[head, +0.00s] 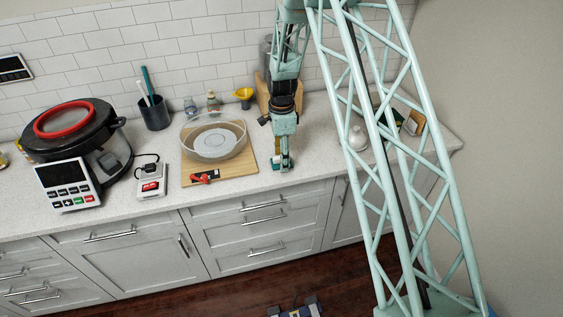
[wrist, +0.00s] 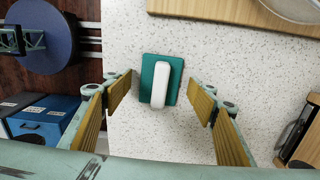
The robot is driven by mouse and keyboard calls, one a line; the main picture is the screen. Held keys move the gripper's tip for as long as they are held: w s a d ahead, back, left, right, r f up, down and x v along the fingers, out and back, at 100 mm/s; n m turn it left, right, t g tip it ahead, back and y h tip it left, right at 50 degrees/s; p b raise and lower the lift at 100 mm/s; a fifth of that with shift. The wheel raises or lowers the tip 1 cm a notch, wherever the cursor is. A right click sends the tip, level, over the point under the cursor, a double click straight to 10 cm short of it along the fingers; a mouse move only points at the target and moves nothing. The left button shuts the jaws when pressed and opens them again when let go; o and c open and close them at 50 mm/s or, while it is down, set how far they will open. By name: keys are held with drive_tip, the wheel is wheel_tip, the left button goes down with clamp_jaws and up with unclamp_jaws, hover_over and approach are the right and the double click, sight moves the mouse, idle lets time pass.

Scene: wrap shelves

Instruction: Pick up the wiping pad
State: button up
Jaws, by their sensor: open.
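The wiping pad (wrist: 174,85) is a small teal square with a white handle (wrist: 160,84) on top. It lies flat on the speckled white counter near the counter's front edge. In the wrist view it sits between the two yellow-padded fingers of my gripper (wrist: 163,98), with clear gaps on both sides. My gripper is open and touches nothing that I can see. In the head view my gripper (head: 282,164) points down at the counter's front edge, right of the cutting board, and mostly hides the pad.
A wooden board (head: 248,172) with a glass bowl (head: 214,138) and a red-and-black tool (head: 204,177) lies to the left. A white bottle-like item (head: 356,138) stands right. Counter around the pad is clear.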

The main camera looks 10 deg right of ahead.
drive_tip(key=shift+c, duration=0.7)
drive_tip(key=c, duration=0.8)
drive_tip(key=shift+r, duration=0.2)
drive_tip(key=shift+r, duration=1.45)
drive_tip(key=shift+s+r, duration=0.1)
drive_tip(key=shift+s, duration=0.15)
drive_tip(key=s+r+b, duration=0.1)
drive_tip(key=s+b, duration=0.1)
drive_tip(key=s, duration=1.3)
drive_tip(key=shift+s+r, duration=0.2)
drive_tip(key=shift+s, duration=0.1)
